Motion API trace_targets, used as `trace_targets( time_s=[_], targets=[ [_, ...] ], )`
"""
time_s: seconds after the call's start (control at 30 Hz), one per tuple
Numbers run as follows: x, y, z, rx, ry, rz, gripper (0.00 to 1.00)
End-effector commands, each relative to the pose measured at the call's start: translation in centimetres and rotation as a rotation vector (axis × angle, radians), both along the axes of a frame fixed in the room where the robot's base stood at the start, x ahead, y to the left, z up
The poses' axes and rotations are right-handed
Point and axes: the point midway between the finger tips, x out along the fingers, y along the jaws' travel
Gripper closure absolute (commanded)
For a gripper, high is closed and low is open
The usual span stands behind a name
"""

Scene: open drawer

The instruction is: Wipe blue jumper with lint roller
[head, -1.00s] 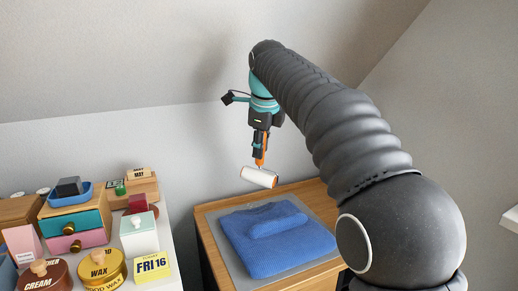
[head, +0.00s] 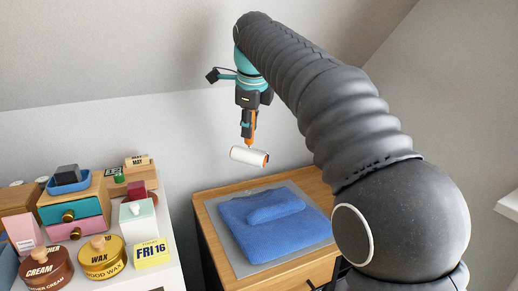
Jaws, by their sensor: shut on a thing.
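A folded blue jumper (head: 265,232) lies on a grey mat (head: 229,245) on top of a wooden cabinet (head: 204,209). A part of the jumper is folded into a raised roll on top. My gripper (head: 249,137) points down and is shut on the orange handle of a lint roller. The lint roller (head: 246,156) has a white cylinder and hangs in the air above the back left of the jumper, apart from it.
At the left, a white table (head: 166,278) holds round tins (head: 102,258), a small drawer box (head: 73,215), a white box (head: 139,221) and a yellow date block (head: 151,253). A sloped wall rises behind the cabinet.

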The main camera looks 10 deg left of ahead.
Motion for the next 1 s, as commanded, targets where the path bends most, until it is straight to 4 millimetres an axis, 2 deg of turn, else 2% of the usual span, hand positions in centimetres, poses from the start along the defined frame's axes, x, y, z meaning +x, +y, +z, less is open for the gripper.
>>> trace_targets(
  time_s=[0.1,0.27,0.5,0.67,1.0],
  targets=[
    [-2.7,1.7,1.2,-0.005,-0.041,0.043,1.00],
    [-5.0,2.6,2.3,-0.017,-0.101,0.025,1.00],
    [-3.4,1.7,2.3,-0.042,-0.182,-0.082,1.00],
    [-3.4,1.7,2.0,-0.048,-0.208,-0.091,1.00],
    [-3.4,1.7,-1.0,-0.048,-0.208,-0.092,1.00]
  ],
)
